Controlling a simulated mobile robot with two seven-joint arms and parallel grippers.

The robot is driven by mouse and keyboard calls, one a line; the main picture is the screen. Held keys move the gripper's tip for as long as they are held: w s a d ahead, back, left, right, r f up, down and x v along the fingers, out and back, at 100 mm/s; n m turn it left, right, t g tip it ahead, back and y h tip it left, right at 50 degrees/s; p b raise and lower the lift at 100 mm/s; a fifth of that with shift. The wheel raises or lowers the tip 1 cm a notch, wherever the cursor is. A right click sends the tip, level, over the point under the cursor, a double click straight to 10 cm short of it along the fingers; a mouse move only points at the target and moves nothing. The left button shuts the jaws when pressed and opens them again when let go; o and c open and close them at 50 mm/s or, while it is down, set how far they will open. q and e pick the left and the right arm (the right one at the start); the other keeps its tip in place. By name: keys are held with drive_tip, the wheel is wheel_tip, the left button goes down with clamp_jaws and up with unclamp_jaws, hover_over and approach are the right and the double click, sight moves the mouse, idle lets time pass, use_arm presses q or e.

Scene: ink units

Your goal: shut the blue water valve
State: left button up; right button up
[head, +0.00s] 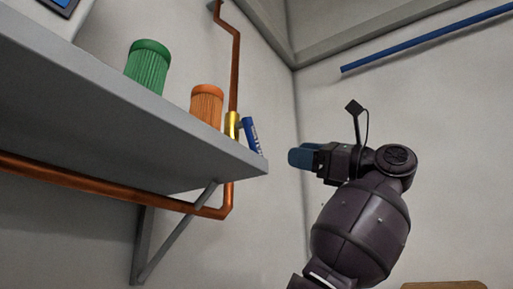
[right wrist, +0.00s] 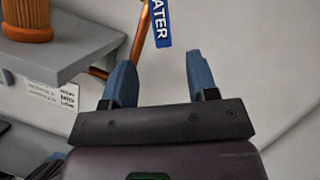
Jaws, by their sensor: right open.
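The blue water valve handle (head: 252,135) stands slightly tilted beside a brass valve body (head: 232,125) on the copper pipe, near the shelf's right end. In the right wrist view the blue handle (right wrist: 163,28) shows white letters "WATER", and its lower end appears just beyond my fingertips, between their lines. My right gripper (head: 298,158) is to the right of the handle and a little lower in the head view. In the right wrist view its blue fingers (right wrist: 160,72) are apart with nothing between them. My left gripper is not in view.
A grey shelf (head: 110,110) on a bracket (head: 170,245) carries a green ribbed cylinder (head: 148,66) and an orange one (head: 206,104). A copper pipe (head: 235,60) runs up the wall and under the shelf. A blue bar (head: 425,38) crosses the right wall.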

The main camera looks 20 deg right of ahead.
sight(258, 148)
drive_tip(key=p+x, duration=0.2)
drive_tip(key=x, duration=0.8)
drive_tip(key=shift+w+a+r+p, duration=0.15)
drive_tip(key=shift+w+a+p, duration=0.25)
clamp_jaws()
